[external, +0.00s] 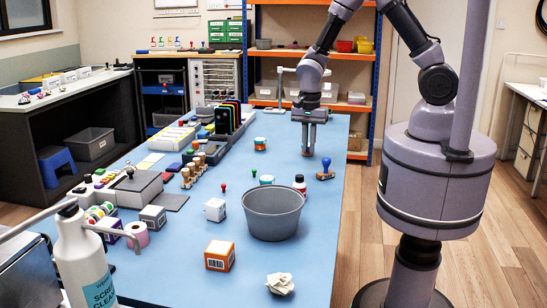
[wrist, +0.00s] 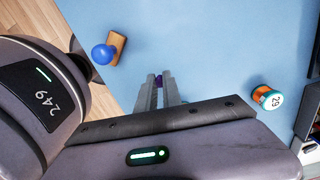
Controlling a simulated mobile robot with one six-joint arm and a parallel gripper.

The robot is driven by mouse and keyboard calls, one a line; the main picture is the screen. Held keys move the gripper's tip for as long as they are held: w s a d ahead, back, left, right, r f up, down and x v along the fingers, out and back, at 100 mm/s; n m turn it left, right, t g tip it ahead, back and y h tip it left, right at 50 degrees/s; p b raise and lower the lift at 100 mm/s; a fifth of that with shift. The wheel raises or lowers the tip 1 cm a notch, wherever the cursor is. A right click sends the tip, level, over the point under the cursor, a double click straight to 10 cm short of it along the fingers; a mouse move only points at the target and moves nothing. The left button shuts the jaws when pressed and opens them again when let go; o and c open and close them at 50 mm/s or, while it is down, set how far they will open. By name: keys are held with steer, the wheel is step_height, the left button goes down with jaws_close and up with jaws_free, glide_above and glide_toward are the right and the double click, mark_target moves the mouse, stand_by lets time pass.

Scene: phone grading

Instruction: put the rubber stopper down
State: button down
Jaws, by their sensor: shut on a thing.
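My gripper (external: 308,148) hangs pointing down over the far right part of the blue table (external: 330,215). It is shut on the rubber stopper, of which only a small dark purple bit (wrist: 159,79) shows between the fingertips in the wrist view. The fingers hide the rest of it. In the wrist view my gripper (wrist: 158,88) has bare blue surface around its tips. I cannot tell exactly how high the stopper is above the table.
A blue-knobbed stamp (external: 325,170) stands near the table's right edge, close to my gripper. An orange and teal jar (wrist: 267,97) stands on the other side. A grey bucket (external: 273,214), small bottle (external: 299,184), white cube (external: 215,209) and orange box (external: 219,256) stand nearer the camera.

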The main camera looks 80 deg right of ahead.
mark_target(276, 217)
steer(key=w+a+n, duration=0.1)
steer(key=a, duration=0.1)
steer(key=w+a+r+n, duration=0.1)
steer(key=a+n, duration=0.1)
steer(key=a, duration=0.1)
steer(key=w+a+n+p, duration=0.1)
steer(key=w+a, duration=0.1)
steer(key=a, duration=0.1)
steer(key=shift+r+n, duration=0.15)
steer(key=shift+n, duration=0.25)
steer(key=a+r+n+p, duration=0.3)
steer(key=a+n, duration=1.1)
steer(key=a, duration=1.7)
steer(key=shift+n, duration=0.4)
steer(key=f+b, duration=0.1)
steer(key=f, duration=0.2)
steer(key=f+b, duration=0.1)
steer(key=f, duration=0.2)
steer(key=s+f+b, duration=0.1)
steer(key=f+b, duration=0.1)
steer(key=f, duration=0.1)
steer(key=shift+s+a, duration=0.1)
steer(key=shift+a, duration=0.05)
steer(key=shift+r, duration=0.15)
